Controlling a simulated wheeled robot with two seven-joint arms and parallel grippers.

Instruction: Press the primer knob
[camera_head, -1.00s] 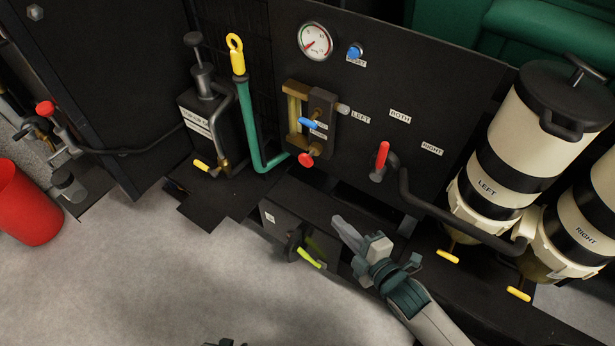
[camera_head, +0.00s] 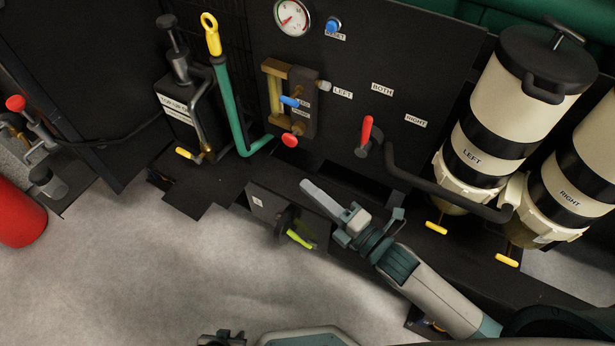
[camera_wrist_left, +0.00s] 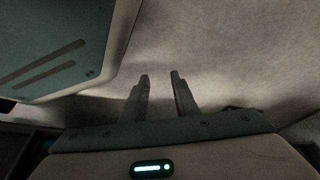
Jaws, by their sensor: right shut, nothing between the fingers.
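No label that I can read says primer, so I cannot tell for sure which part is the primer knob. A black round knob (camera_head: 166,21) tops the plunger of a hand pump at the upper left. A blue knob (camera_head: 333,25) sits beside the gauge. My right gripper (camera_head: 315,192) is shut and empty, in front of the low black box and below the valve block, apart from both knobs. My left gripper (camera_head: 221,339) is barely in at the bottom edge. In the left wrist view its fingers (camera_wrist_left: 160,98) are apart with only floor between them.
A yellow-ringed dipstick (camera_head: 211,35) stands on a green tube. The valve block (camera_head: 312,100) has a red knob (camera_head: 290,140). A red lever (camera_head: 366,131) and filter canisters (camera_head: 495,120) stand to the right. A red container (camera_head: 18,215) is at left. Grey floor (camera_head: 170,280) is clear.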

